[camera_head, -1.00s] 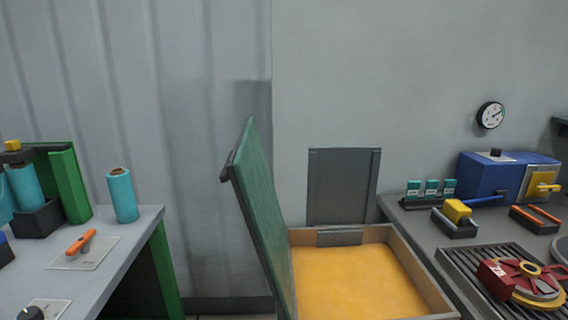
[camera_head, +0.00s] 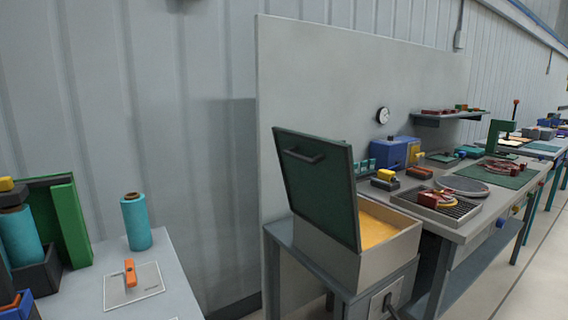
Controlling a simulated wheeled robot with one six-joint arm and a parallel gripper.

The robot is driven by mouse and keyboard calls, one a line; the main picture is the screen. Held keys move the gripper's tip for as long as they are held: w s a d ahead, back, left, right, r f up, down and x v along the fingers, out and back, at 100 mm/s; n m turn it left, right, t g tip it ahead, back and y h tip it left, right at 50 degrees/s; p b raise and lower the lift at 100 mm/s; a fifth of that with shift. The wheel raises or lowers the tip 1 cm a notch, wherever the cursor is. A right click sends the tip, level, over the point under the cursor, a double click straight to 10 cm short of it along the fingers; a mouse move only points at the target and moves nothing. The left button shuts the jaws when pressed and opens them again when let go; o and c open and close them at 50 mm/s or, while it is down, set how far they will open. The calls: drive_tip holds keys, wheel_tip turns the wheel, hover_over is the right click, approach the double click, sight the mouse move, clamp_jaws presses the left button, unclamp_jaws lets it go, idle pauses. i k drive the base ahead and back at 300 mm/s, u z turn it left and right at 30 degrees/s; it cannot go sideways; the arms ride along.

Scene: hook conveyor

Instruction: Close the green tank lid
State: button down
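The green tank lid (camera_head: 316,185) stands open, tilted up from the left side of the tank. A dark bar handle (camera_head: 302,156) sits near its top edge, on the face toward me. The tank (camera_head: 385,261) is a beige box on a grey stand, with yellow-orange contents (camera_head: 374,231) showing behind the lid. Part of the opening is hidden by the lid. My gripper is not in view.
A grey table (camera_head: 178,286) at the lower left holds a teal cylinder (camera_head: 136,222), an orange-handled switch plate (camera_head: 131,280) and a green holder (camera_head: 68,225). A workbench (camera_head: 463,228) with tools and a red valve adjoins the tank on the right. Open floor (camera_head: 520,285) shows at the lower right.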

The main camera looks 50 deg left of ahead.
sight(318, 173)
drive_tip(key=k, duration=0.3)
drive_tip(key=u, duration=2.15)
drive_tip(key=i, duration=1)
